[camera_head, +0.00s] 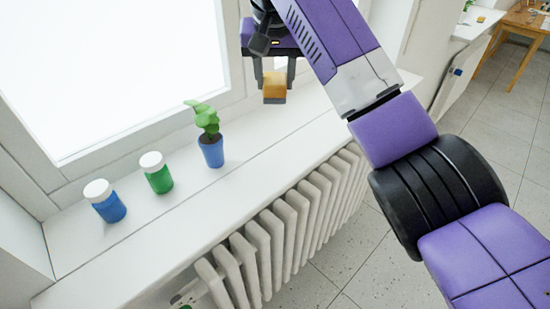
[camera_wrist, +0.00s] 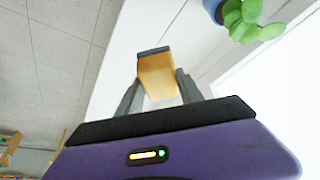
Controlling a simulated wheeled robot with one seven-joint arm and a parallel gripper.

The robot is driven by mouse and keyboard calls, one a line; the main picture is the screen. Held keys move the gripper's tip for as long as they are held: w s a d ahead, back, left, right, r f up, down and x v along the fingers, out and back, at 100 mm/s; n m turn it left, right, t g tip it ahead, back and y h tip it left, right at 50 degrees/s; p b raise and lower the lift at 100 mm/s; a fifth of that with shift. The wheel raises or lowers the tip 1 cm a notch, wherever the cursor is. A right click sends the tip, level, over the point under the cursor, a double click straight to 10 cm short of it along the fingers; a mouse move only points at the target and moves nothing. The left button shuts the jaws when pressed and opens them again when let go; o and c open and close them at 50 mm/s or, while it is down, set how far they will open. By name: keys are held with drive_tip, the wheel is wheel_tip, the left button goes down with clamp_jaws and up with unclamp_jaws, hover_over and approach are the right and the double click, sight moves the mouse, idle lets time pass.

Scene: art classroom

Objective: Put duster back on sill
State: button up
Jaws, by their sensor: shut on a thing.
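The duster (camera_head: 275,88) is a small yellow-orange block with a dark face. My gripper (camera_head: 275,75) is shut on it and holds it over the white window sill (camera_head: 240,178), to the right of the potted plant. In the wrist view the duster (camera_wrist: 157,75) sits between the two grey fingers of my gripper (camera_wrist: 158,85), its dark end pointing away from the palm. I cannot tell for sure whether its underside touches the sill.
A green plant in a blue pot (camera_head: 211,152), a green jar (camera_head: 157,174) and a blue jar (camera_head: 106,202) with white lids stand on the sill. A white radiator (camera_head: 285,225) is below. The sill's front strip is clear. A wooden table (camera_head: 526,22) is far right.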

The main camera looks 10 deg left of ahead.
wheel_tip(320, 180, down, 19)
drive_tip(key=shift+f+p, duration=0.1)
drive_tip(key=shift+p, duration=0.7)
drive_tip(key=o, duration=1.2)
drive_tip(key=v, duration=1.2)
drive_tip(key=shift+b, duration=0.4)
